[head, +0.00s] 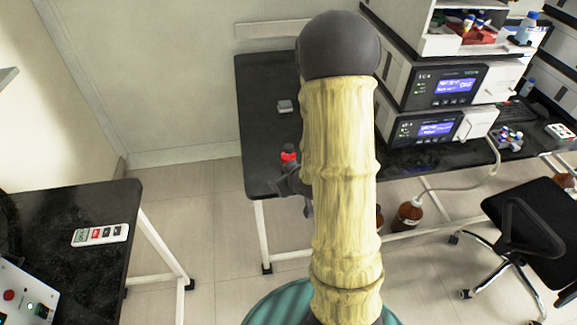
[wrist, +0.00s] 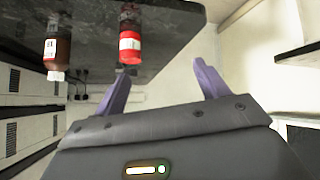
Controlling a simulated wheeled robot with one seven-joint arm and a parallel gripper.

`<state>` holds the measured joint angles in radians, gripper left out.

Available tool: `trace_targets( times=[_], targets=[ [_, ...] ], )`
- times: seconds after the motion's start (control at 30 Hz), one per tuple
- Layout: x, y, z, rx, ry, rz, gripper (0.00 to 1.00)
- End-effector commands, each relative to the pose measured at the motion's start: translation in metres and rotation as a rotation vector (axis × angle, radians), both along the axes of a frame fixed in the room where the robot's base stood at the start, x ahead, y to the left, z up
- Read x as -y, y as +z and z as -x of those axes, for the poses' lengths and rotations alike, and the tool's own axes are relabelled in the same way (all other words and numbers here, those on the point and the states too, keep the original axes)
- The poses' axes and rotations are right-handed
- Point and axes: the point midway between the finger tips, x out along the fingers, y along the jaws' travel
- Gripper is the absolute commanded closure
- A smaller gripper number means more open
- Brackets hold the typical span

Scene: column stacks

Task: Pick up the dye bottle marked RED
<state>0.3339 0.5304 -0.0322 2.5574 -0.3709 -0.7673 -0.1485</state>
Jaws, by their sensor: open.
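The red dye bottle (head: 289,154) stands on the black bench near its front left edge in the head view. It has a red body and a dark cap. The wrist view looks upside down; there the red bottle (wrist: 130,45) hangs from the bench top, with a pale label. My gripper (head: 296,182) is just in front of the bottle at the bench edge, partly hidden by my arm. In the wrist view my gripper (wrist: 162,72) is open and empty, with the bottle beyond the left finger, not between the fingers.
A brown bottle (wrist: 57,50) with a white cap is left of the red one in the wrist view. Stacked instruments (head: 440,85) stand right. A chair (head: 530,225) and floor bottle (head: 408,215) are right.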

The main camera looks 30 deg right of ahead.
Motion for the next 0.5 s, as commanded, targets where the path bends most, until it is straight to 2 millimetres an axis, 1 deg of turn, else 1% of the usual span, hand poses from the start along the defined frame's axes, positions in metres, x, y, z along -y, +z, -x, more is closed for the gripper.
trace_targets(
  times=[0.03, 0.1, 0.3, 0.37, 0.5],
  targets=[
    [0.007, -0.021, -0.002, 0.036, 0.003, -0.008, 0.27],
    [0.014, -0.035, -0.005, 0.106, 0.017, -0.016, 0.27],
    [0.032, -0.069, -0.005, 0.314, 0.029, -0.06, 0.27],
    [0.038, -0.077, -0.002, 0.381, 0.023, -0.076, 0.27],
    [0.051, -0.093, 0.01, 0.54, -0.009, -0.118, 0.27]
  ],
)
